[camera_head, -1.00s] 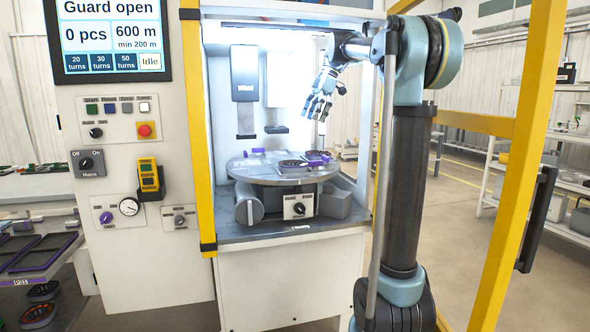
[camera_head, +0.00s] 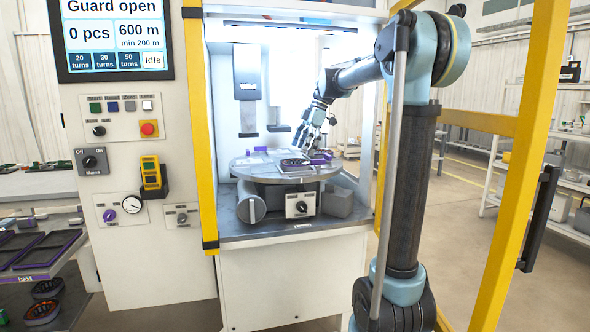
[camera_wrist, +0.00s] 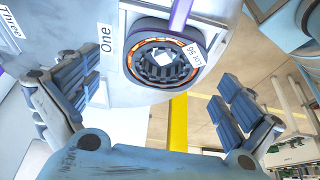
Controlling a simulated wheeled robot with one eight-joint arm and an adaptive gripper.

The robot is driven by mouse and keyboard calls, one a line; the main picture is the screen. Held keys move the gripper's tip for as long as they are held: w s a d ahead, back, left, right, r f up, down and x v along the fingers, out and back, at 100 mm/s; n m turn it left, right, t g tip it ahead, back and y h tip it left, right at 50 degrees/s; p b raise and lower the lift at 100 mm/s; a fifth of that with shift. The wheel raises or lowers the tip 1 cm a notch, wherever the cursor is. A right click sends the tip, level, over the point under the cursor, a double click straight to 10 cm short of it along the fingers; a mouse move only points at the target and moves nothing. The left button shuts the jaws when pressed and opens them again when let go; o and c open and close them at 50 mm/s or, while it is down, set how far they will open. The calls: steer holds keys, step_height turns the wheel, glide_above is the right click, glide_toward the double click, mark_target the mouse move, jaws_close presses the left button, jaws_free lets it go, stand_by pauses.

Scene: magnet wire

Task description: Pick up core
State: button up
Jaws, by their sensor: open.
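The core (camera_wrist: 163,64) is a dark toothed ring with copper-coloured windings around it and a white tag reading "LOT 56". In the wrist view it sits at the top centre, on the turntable beside the label "One". In the head view the core (camera_head: 294,163) lies on the round grey turntable (camera_head: 262,174) inside the machine. My gripper (camera_wrist: 152,100) is open and empty, its fingers spread to the left and right below the core in the wrist view. In the head view my gripper (camera_head: 308,140) hangs just above the turntable's right rear side, near the core.
A purple bar (camera_wrist: 181,15) runs beside the core. The machine's dark upright unit (camera_head: 247,72) stands behind the turntable. A yellow frame post (camera_head: 200,130) bounds the opening at the left, and the yellow guard door (camera_head: 510,160) stands open at the right.

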mark_target(297, 160)
steer(key=shift+s+x, duration=0.2)
steer(key=shift+x, duration=2.15)
steer(key=shift+r, duration=0.1)
steer(key=c, duration=1.6)
